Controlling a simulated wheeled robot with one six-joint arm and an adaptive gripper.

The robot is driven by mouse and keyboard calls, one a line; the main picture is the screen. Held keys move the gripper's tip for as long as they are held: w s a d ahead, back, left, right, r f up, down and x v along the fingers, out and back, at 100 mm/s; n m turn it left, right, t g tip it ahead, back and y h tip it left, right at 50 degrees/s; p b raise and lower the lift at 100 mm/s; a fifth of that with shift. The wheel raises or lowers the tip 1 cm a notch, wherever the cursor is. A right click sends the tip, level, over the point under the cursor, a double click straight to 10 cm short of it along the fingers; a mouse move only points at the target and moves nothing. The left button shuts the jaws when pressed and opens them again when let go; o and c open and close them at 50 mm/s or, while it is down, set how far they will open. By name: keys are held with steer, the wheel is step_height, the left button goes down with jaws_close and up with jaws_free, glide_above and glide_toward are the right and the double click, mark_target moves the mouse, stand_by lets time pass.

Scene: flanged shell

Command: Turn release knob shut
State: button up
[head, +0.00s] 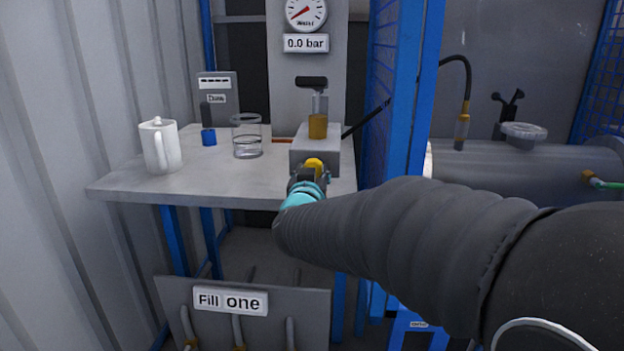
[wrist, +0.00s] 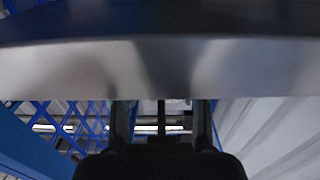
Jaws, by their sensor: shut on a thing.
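The release knob (head: 314,163), yellow, sits low on the front of a grey block (head: 301,153) at the table's front right edge in the head view. My gripper (head: 308,177) is at the knob and shut on it, covering its lower part. In the wrist view my gripper's two fingers (wrist: 162,112) reach up under a broad, blurred grey metal surface (wrist: 80,72) that hides their tips and the knob. How far the knob is turned cannot be told. A brass fitting (head: 317,126) with a black lever stands on top of the block.
A dial gauge (head: 306,12) and a "0.0 bar" display (head: 306,43) are behind. A white jug (head: 160,146), a glass (head: 247,138) and a blue-based item (head: 208,137) stand on the table (head: 215,182). A blue post (head: 405,140) rises close right of the block.

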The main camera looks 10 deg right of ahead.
steer(key=m+b, duration=0.2)
steer(key=m, duration=0.1)
steer(key=shift+f+m, duration=0.15)
steer(key=shift+m, duration=0.15)
steer(key=shift+m+b, duration=1.35)
steer(key=shift+m, duration=0.55)
steer(key=o, duration=1.1)
steer(key=shift+o, duration=0.2)
